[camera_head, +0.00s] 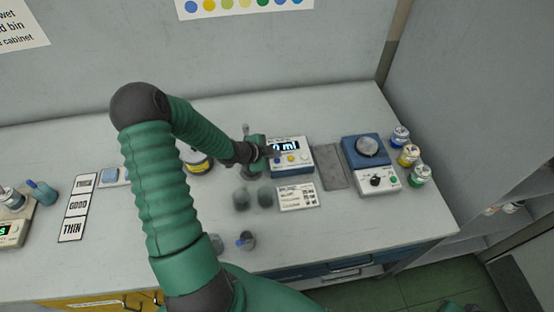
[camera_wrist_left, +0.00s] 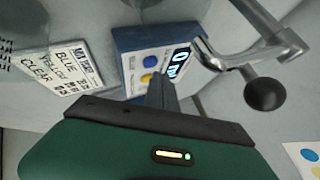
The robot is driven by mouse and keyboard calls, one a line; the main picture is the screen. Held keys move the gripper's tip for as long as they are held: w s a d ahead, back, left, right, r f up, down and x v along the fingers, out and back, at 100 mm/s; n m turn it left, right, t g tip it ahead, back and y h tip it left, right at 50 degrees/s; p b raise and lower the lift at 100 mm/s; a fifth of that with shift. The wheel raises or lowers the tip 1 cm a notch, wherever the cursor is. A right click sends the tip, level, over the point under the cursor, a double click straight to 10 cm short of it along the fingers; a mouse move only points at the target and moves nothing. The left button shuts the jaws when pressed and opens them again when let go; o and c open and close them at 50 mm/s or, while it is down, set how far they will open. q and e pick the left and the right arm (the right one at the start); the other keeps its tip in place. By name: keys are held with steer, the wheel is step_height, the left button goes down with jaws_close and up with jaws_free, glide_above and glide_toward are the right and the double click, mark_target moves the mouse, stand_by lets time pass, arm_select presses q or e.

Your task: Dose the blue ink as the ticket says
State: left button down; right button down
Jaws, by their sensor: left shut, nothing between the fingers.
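The dosing unit (camera_head: 292,168) is a blue and white box on the bench, with a display reading 0 ml. It also shows in the left wrist view (camera_wrist_left: 130,40), with a blue button (camera_wrist_left: 149,61) and a yellow button (camera_wrist_left: 147,78) on its face. My left gripper (camera_head: 272,153) is shut and empty, at the left side of the unit's face near the buttons; I cannot tell whether it touches. In the left wrist view its fingertips (camera_wrist_left: 164,84) show near the yellow button and display. The mix ticket (camera_wrist_left: 60,68) lists blue, yellow and clear; its amounts are too small to read. My right gripper is out of view.
A metal spout or crank with a black knob (camera_wrist_left: 265,93) stands close to my gripper. Dark cups (camera_head: 241,200) stand in front of the unit. A grey mat (camera_head: 332,167), a blue-white machine (camera_head: 362,147) and ink jars (camera_head: 409,155) are to the right.

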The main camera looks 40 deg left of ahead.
mark_target(275, 161)
arm_select(q)
steer(key=shift+f, duration=0.3)
steer(key=shift+f+b, duration=0.4)
steer(key=shift+f, duration=0.05)
stand_by(0.5)
steer(key=shift+r, duration=0.15)
steer(key=shift+r+p, duration=0.7)
steer(key=shift+p, duration=0.2)
step_height(275, 161, up, 5)
steer(key=p, duration=0.5)
steer(key=shift+r, duration=0.15)
